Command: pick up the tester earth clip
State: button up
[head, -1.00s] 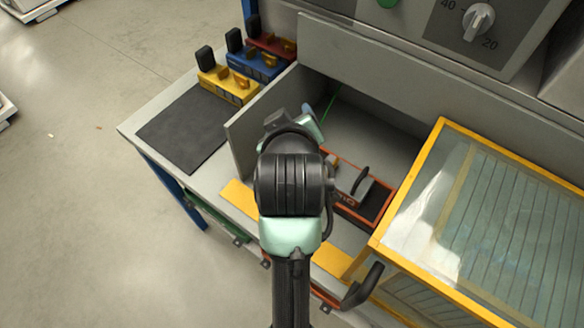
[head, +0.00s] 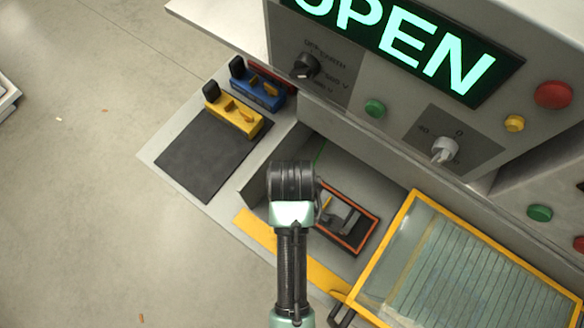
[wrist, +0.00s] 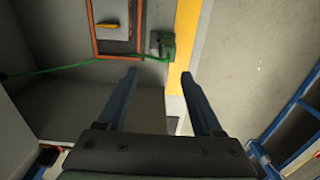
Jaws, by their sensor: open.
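The orange-framed tester (wrist: 93,30) lies just left of the clip. It also shows in the head view (head: 374,235), right of my arm. My gripper (wrist: 160,75) is open and empty, and the clip appears ahead of the gap between its fingertips.
A yellow-framed clear cover (head: 470,270) stands right of the bay. The grey side wall (head: 253,187) bounds it on the left. Yellow and blue units (head: 235,117) and a dark mat (head: 200,155) lie further left. The control panel (head: 400,120) rises behind.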

jog(key=shift+s+f, duration=0.85)
jog(key=shift+f, duration=0.3)
jog(key=f, duration=0.4)
jog(key=shift+w+f, duration=0.25)
jog(key=shift+f, duration=0.1)
jog(key=shift+s+f+p, duration=0.2)
jog(key=shift+f+p, duration=0.1)
jog(key=shift+p, duration=0.05)
jog(key=shift+s+f+p, duration=0.1)
jog(key=shift+f+p, duration=0.25)
jog(key=shift+f, duration=2)
grip_shut()
